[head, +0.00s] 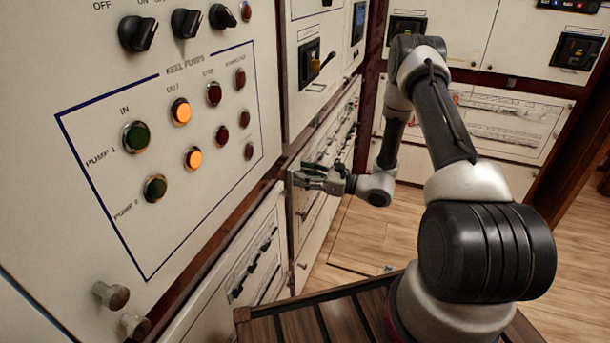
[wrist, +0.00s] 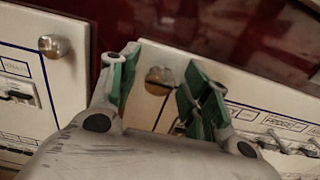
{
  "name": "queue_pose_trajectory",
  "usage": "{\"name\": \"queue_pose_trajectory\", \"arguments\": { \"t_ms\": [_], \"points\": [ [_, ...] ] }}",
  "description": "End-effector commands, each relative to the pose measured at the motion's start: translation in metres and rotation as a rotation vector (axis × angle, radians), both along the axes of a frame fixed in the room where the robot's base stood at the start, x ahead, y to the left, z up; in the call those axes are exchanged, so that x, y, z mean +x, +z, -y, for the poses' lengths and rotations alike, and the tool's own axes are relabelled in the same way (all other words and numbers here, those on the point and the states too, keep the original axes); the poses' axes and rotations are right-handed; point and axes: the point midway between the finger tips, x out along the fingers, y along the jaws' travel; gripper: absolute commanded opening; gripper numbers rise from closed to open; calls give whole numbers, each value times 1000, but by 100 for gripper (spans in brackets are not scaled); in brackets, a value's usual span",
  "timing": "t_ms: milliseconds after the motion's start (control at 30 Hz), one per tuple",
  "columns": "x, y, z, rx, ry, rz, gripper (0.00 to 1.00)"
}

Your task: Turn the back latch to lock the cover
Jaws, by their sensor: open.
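In the wrist view a round, brass-coloured latch (wrist: 158,80) sits on the white cover's corner (wrist: 148,108), between the two green-padded fingers of my gripper (wrist: 161,67). The fingers are open on either side of it; I cannot tell whether either pad touches it. The latch's turned angle is unclear. In the head view my gripper (head: 306,176) is at the lower white breaker panel on the left wall, and it hides the latch there.
Another round metal knob (wrist: 54,47) is on the neighbouring panel. Breaker switches (wrist: 285,143) lie right of the gripper. In the head view, a pump panel with lit buttons (head: 181,111) fills the left, and wooden floor (head: 385,235) is open behind my arm.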

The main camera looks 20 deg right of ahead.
Motion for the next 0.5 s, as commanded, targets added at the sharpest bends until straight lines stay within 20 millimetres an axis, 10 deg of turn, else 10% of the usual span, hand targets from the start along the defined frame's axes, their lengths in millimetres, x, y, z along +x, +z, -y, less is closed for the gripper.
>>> {"name": "queue_pose_trajectory", "arguments": {
  "t_ms": [133, 400, 500],
  "points": [
    [0, 0, 0, 0, 0, 0, 48],
    [0, 0, 0, 0, 0, 0, 0],
    [0, 0, 0, 0, 0, 0, 0]
  ]
}}
